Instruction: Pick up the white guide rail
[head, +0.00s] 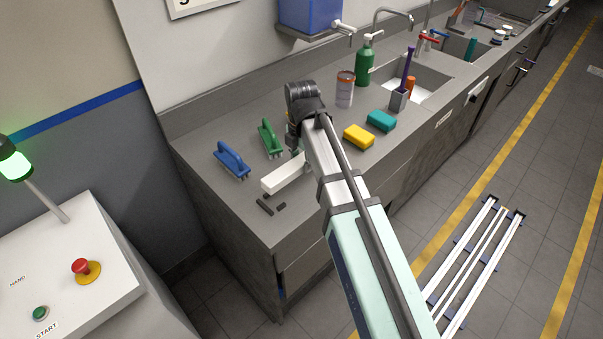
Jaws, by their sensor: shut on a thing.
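The white guide rail (283,179) is a short white bar on the grey counter's near end, lying at a slant. Its near end shows clearly, and its far end runs up under my wrist. My gripper (296,152) points down over that far end and is shut on the rail. My arm hides much of the fingers. I cannot tell whether the rail is lifted clear of the counter.
A blue brush (231,161) and a green brush (270,139) stand left of my gripper. Dark small pieces (266,207) lie in front of the rail. A yellow sponge (358,137), a teal sponge (381,121) and a can (345,89) stand to the right.

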